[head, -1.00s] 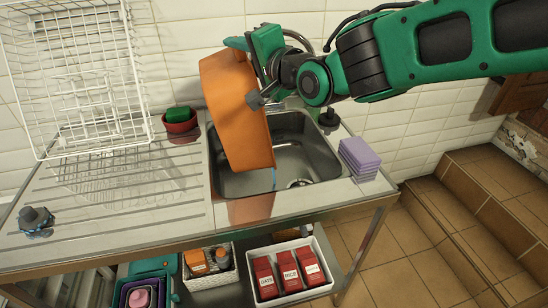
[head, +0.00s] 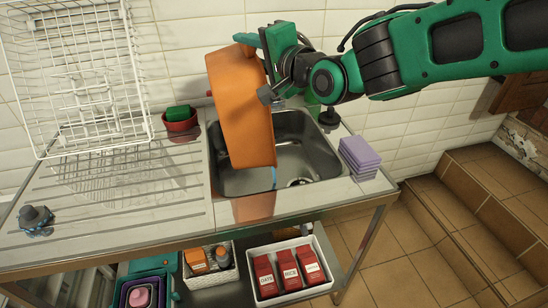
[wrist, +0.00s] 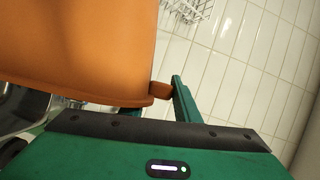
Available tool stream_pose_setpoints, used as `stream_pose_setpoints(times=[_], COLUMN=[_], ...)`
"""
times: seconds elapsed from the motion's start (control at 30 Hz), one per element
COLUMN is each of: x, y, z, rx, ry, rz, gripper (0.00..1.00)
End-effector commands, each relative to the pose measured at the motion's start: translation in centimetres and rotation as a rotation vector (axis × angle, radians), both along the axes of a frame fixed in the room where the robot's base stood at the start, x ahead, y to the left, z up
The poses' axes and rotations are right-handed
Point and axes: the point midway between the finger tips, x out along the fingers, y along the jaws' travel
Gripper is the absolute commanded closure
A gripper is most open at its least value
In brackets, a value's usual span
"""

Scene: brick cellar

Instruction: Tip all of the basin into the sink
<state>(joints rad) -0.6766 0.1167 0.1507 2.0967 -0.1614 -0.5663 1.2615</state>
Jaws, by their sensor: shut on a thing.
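The orange basin (head: 242,112) is held tilted steeply on its side above the sink (head: 300,148). Its open side is turned away from the head view, so its inside is hidden. My gripper (head: 262,48) is shut on the basin's upper rim. In the wrist view, the basin (wrist: 75,45) fills the upper left and a green finger (wrist: 183,100) is beside its small orange lug. A bit of blue shows just below the basin's low edge, over the sink. The steel bowl and drain of the sink are in view, with the left part hidden behind the basin.
A white wire rack (head: 75,75) stands on the drainboard (head: 110,205) at left. A red bowl with a green sponge (head: 179,113) is behind. Purple sponges (head: 359,156) are stacked right of the sink. A dark-topped object (head: 36,219) lies front left. Bins stand on the shelf below.

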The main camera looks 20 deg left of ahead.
Motion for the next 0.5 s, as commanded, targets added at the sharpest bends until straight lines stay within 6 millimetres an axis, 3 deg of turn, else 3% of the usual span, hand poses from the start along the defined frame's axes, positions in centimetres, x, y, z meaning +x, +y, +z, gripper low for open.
stream_pose_setpoints(times=[0.5], x=[0.62], y=[-0.91], z=[0.26], rx=[0.034], ry=[0.022], rz=[0.001], gripper=[1.0])
